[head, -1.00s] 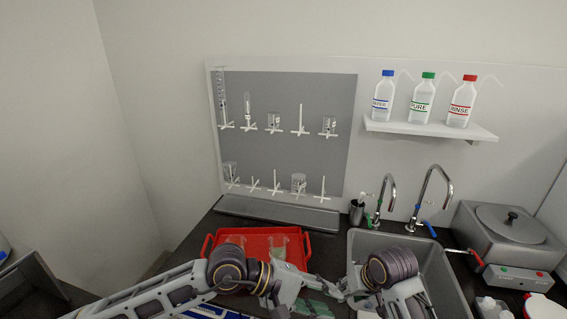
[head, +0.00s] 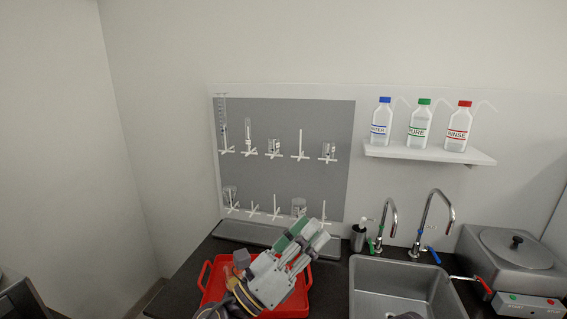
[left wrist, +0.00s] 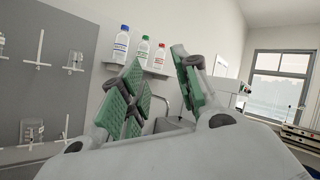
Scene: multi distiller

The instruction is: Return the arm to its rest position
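My left gripper (head: 306,236) rises from the bottom of the head view, in front of the red tray, its fingers pointing up and to the right. In the left wrist view its two green-padded fingers (left wrist: 158,80) stand apart with wall and shelf visible between them, and nothing is held. My right gripper is not in view; only a small dark piece, likely of my right arm, shows at the bottom edge over the sink.
The red tray (head: 208,291) is partly hidden behind my left gripper. A peg board (head: 285,180) with glassware hangs behind it. The sink (head: 358,284) with two taps is at right, beside a steel bath (head: 495,262). Three bottles stand on the shelf (head: 430,153).

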